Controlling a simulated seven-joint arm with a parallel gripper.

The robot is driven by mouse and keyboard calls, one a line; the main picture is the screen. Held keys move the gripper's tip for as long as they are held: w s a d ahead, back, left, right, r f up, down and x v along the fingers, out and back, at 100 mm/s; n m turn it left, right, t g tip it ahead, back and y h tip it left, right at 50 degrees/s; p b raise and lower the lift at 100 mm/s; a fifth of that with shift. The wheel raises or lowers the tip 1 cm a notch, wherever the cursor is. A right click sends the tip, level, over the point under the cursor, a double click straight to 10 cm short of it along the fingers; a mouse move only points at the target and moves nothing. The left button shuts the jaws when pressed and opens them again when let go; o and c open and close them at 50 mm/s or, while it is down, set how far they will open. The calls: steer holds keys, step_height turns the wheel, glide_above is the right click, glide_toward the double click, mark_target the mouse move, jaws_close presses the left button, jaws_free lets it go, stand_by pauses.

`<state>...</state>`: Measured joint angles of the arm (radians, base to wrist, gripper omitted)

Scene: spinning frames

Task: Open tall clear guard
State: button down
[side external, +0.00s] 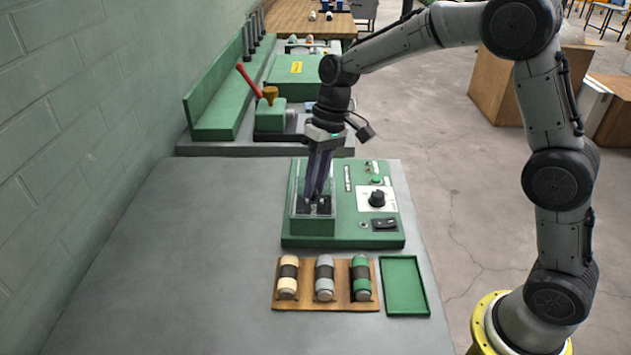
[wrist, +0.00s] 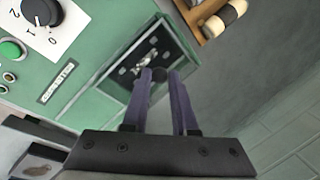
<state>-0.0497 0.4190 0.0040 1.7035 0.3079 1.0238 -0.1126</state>
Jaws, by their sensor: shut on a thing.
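The tall clear guard (side external: 299,190) stands at the left side of the green machine panel (side external: 345,243). Its see-through walls rise over a dark recess, which holds small metal parts in the wrist view (wrist: 146,62). My gripper (side external: 316,199) points down at the guard, its purple-grey fingers overlapping the walls. In the wrist view, my gripper (wrist: 160,74) has its fingertips close around a small dark round knob (wrist: 158,74). Whether the knob belongs to the guard is hard to tell. The guard's lid edges are too faint to make out.
A dial (side external: 377,198), a green button (side external: 376,181) and a black switch (side external: 384,224) lie right of the guard. A wooden rack (side external: 326,304) with three spools and a green tray (side external: 404,285) sit in front. The grey table is clear at left.

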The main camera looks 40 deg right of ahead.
steer(key=shift+w, duration=0.1)
stand_by(0.3)
steer(key=w+d, duration=0.9)
steer(key=shift+r, duration=0.1)
steer(key=c, duration=0.7)
jaws_free()
steer(key=shift+s, duration=0.1)
steer(key=v, duration=1.3)
steer(key=shift+d+r, duration=0.1)
steer(key=shift+r, duration=0.25)
